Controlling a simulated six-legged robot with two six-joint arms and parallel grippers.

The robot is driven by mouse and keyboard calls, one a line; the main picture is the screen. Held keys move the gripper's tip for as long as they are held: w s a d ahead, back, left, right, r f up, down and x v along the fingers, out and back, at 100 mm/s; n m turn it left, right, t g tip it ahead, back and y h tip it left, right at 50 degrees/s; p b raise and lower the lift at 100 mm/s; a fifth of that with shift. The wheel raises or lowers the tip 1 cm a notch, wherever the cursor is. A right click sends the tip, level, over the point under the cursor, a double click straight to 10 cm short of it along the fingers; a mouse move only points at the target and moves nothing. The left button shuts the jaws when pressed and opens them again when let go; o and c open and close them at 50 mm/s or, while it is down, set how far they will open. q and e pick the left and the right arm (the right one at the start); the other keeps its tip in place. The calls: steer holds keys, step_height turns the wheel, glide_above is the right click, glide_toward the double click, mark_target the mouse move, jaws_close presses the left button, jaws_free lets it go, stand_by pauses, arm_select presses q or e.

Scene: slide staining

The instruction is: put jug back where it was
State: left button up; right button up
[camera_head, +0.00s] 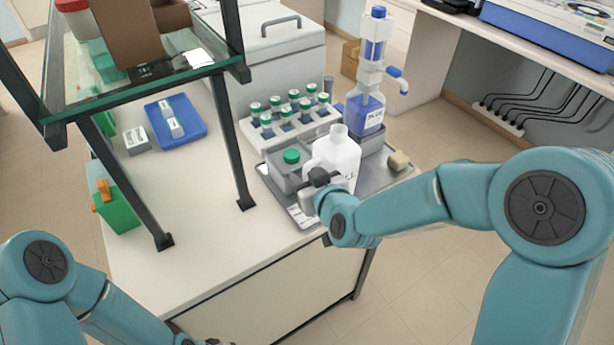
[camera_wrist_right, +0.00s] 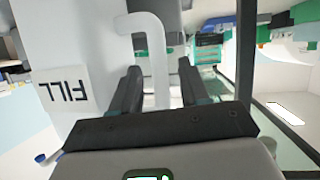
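The jug (camera_head: 338,155) is white, upright and has a short open neck. It stands at the grey tray near the bench's right end; its base is partly hidden by my right arm. In the right wrist view the jug (camera_wrist_right: 85,35) fills the left side, with a FILL label turned upside down. Its handle (camera_wrist_right: 158,75) runs between the two fingers of my right gripper (camera_wrist_right: 160,75), with narrow gaps on both sides. The right gripper also shows in the head view (camera_head: 316,186) at the jug's near side. My left gripper (camera_head: 208,342) is barely visible at the bottom edge.
A blue dispenser bottle (camera_head: 366,112) stands behind the jug, and a rack of green-capped bottles (camera_head: 283,138) behind left. A glass shelf (camera_head: 150,75) on black posts stands left. The front bench top (camera_head: 190,270) is clear.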

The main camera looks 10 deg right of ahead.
steer(key=shift+r, duration=0.1)
steer(key=shift+r, duration=0.15)
steer(key=b+v, duration=0.4)
steer(key=v, duration=0.8)
step_height(320, 180, down, 21)
steer(key=s+m+g, duration=0.2)
steer(key=g, duration=0.4)
steer(key=s+a+f+m+g+y, duration=0.1)
steer(key=s+f+g, duration=0.6)
steer(key=s+f, duration=0.7)
step_height(320, 180, down, 3)
steer(key=shift+a+m, duration=0.2)
steer(key=shift+m, duration=0.7)
steer(key=shift+w, duration=0.1)
